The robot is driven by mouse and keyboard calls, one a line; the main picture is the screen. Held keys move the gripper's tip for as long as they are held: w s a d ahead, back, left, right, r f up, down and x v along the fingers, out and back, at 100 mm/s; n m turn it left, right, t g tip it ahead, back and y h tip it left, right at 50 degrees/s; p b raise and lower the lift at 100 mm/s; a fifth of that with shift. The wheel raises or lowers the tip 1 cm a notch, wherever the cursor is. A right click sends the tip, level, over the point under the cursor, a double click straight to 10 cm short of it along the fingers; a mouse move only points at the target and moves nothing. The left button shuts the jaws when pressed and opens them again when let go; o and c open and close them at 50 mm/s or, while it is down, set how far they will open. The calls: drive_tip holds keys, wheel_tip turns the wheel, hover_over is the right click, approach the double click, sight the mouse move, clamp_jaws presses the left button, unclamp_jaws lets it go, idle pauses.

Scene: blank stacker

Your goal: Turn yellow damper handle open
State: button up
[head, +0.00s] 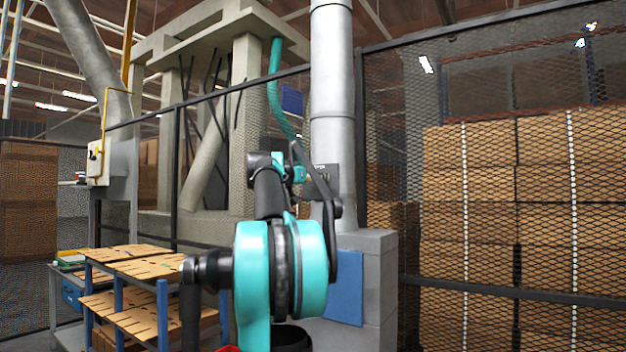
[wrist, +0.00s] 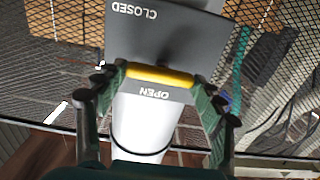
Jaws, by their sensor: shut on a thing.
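The yellow damper handle (wrist: 160,75) shows in the wrist view as a short bar across a dark grey plate (wrist: 185,35). The plate reads CLOSED at one end and OPEN at the other, both upside down in this view. The handle lies right beside the word OPEN. My gripper (wrist: 161,78) has one green finger at each end of the handle and is shut on it. In the head view my gripper (head: 308,178) is at the dark plate (head: 327,180) on the pale vertical duct (head: 332,90). There the arm hides the handle.
A grey cabinet (head: 375,285) with a blue panel stands under the duct. Mesh fence (head: 480,180) runs behind, with stacked cartons (head: 560,200) beyond it. A blue-framed rack (head: 163,310) with flat cardboard blanks stands at the lower left.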

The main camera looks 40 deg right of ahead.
drive_tip(key=shift+n, duration=0.3)
drive_tip(key=shift+w+f+n, duration=0.1)
drive_tip(key=shift+n, duration=4.2)
drive_tip(key=shift+w+f+n, duration=0.1)
drive_tip(key=shift+n, duration=4.2)
drive_tip(key=o, duration=1.2)
drive_tip(key=shift+c, duration=0.2)
drive_tip(key=shift+a, duration=0.15)
